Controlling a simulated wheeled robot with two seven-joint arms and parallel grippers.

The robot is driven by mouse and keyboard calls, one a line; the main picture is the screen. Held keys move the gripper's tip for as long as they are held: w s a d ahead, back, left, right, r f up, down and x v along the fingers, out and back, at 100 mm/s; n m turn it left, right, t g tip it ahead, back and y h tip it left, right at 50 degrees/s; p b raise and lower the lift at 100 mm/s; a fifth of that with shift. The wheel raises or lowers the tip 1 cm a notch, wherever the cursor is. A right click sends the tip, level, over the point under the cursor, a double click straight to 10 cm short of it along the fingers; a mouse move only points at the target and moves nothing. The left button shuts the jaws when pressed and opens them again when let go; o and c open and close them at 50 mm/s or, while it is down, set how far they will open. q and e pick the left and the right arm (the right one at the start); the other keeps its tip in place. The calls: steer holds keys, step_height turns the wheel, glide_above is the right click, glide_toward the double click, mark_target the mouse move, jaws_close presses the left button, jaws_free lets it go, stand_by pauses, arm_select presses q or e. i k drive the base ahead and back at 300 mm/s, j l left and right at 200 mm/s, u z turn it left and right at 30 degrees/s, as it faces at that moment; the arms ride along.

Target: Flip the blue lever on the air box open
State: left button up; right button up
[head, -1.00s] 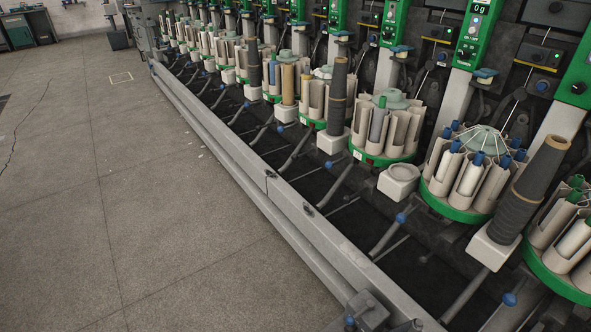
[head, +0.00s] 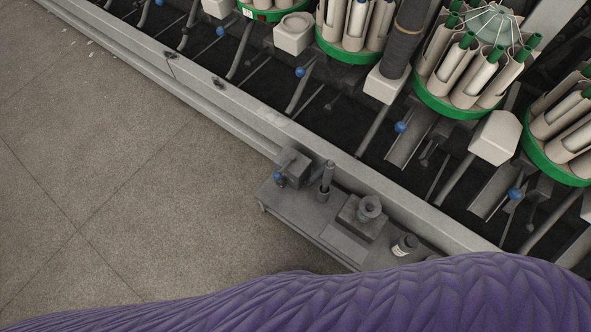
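The air box (head: 296,163) is a small dark grey box at the left end of a grey shelf, just below the middle of the head view. A blue lever end (head: 278,177) shows at its left front side, low on the box. The lever's arm is too small to make out, so I cannot tell its exact angle. Neither my left nor my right gripper is in view.
The grey shelf (head: 337,241) runs along the machine's front rail (head: 232,92). It also bears an upright grey cylinder (head: 326,178), a round fitting on a block (head: 367,208) and a small bottle (head: 405,245). Bare floor (head: 120,190) lies at left.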

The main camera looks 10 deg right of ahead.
mark_target(277, 175)
steer(key=i+j+u, duration=0.15)
steer(key=i+j, duration=0.6)
